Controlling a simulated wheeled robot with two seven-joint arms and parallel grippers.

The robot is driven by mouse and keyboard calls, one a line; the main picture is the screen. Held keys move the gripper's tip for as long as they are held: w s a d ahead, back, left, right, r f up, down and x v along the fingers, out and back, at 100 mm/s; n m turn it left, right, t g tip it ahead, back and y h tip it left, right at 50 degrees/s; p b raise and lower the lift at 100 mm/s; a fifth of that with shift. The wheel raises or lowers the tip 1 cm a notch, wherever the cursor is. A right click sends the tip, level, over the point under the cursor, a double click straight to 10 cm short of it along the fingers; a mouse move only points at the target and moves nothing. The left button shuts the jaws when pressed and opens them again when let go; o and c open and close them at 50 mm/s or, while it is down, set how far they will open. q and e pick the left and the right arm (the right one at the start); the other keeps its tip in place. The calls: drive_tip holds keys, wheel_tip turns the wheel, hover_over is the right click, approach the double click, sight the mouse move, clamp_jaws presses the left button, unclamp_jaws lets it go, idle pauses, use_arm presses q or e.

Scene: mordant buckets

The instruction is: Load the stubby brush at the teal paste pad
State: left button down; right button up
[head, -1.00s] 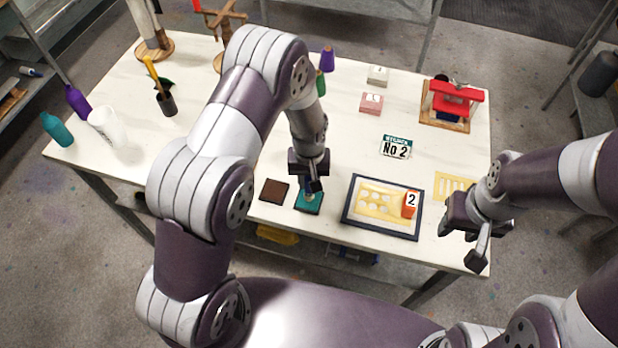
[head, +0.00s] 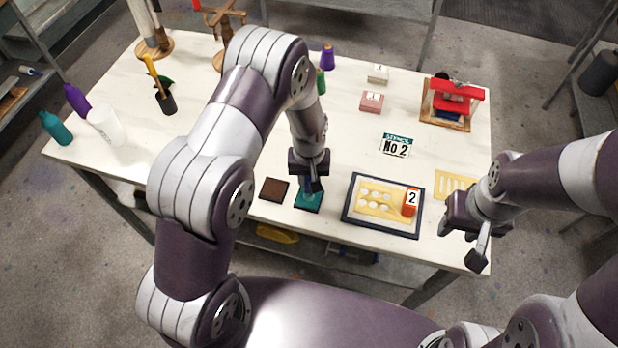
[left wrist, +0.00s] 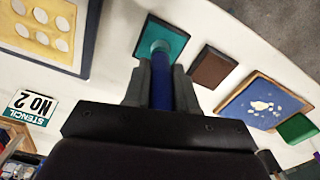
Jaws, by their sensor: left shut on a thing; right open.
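The teal paste pad (head: 309,203) lies near the front edge of the table, below my left gripper (head: 312,184). My left gripper is shut on the stubby brush, whose blue handle (left wrist: 161,90) runs between the fingers in the left wrist view. In the head view the gripper mostly hides the brush. My right gripper (head: 474,240) is open and empty beyond the table's right front corner.
A brown pad (head: 274,189) lies just left of the teal pad. A dark-framed board with a yellow stencil (head: 382,206) and an orange number 2 block (head: 411,202) is to the right. A "Stencil No 2" card (head: 397,145) lies behind it.

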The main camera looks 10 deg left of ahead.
use_arm(q)
drive_tip(key=shift+s, duration=0.1)
idle(0.5)
wheel_tip(320, 180, up, 7)
drive_tip(key=p, duration=0.5)
drive_tip(key=shift+p, duration=0.3)
drive_tip(key=shift+f, duration=0.1)
